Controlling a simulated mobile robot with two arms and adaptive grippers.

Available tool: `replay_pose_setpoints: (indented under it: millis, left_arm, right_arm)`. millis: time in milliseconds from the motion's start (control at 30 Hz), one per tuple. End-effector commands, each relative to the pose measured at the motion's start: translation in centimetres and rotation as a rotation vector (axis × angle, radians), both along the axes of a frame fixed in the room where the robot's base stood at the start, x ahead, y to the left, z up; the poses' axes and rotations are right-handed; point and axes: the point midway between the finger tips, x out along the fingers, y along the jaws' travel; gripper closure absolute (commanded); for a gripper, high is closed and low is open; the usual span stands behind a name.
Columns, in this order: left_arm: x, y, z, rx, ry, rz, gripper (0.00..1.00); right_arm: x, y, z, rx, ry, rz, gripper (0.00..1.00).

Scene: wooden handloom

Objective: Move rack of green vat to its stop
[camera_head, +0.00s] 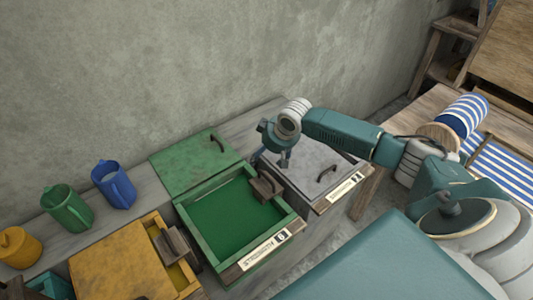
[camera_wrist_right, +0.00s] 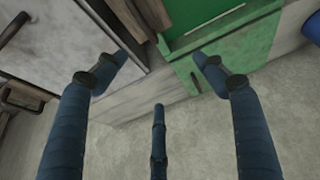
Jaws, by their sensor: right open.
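The green vat (camera_head: 185,212) stands in the middle of the bench in the head view, holding flat green liquid. Its green lid (camera_head: 192,163) lies swung back toward the wall. The brown wooden rack (camera_head: 265,187) sits at the vat's right rim. It seems to be the brown piece (camera_wrist_right: 150,16) at the top of the right wrist view, partly cut off. My right gripper (camera_head: 272,158) is open and empty, behind and above the rack and apart from it. In the right wrist view its spread fingers (camera_wrist_right: 158,78) hold nothing.
A grey-lidded vat (camera_head: 300,160) with a dark handle is close on the right. A yellow vat (camera_head: 115,262) with a wooden rack (camera_head: 172,244) stands left. Green (camera_head: 68,207), blue (camera_head: 114,184) and yellow (camera_head: 18,247) jugs line the wall side. A striped cloth roll (camera_head: 465,113) is far right.

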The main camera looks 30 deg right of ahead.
Motion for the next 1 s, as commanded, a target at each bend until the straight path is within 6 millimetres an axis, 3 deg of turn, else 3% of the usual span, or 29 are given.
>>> replay_pose_setpoints:
  millis: [67, 167, 700, 900, 1000]
  left_arm:
    - [0.0, 0.0, -1.9, 0.000, 0.000, 0.000, 0.63]
    - [0.0, 0.0, -1.8, 0.000, 0.000, 0.001, 0.63]
    - [0.0, 0.0, -4.9, 0.000, 0.000, 0.001, 0.63]
    - [0.0, 0.0, -5.8, 0.000, 0.000, 0.001, 0.63]
    - [0.0, 0.0, -5.6, 0.000, 0.000, 0.001, 0.63]
  right_arm:
    - [0.0, 0.0, -1.9, 0.000, 0.000, 0.000, 0.30]
    - [-0.1, 0.1, -2.8, 0.002, 0.002, 0.000, 0.30]
    - [0.0, 0.0, -10.4, 0.002, 0.001, -0.001, 0.30]
    - [0.0, 0.1, -12.4, 0.002, 0.002, 0.001, 0.30]
    - [0.0, 0.0, -12.2, 0.001, 0.001, 0.000, 0.30]
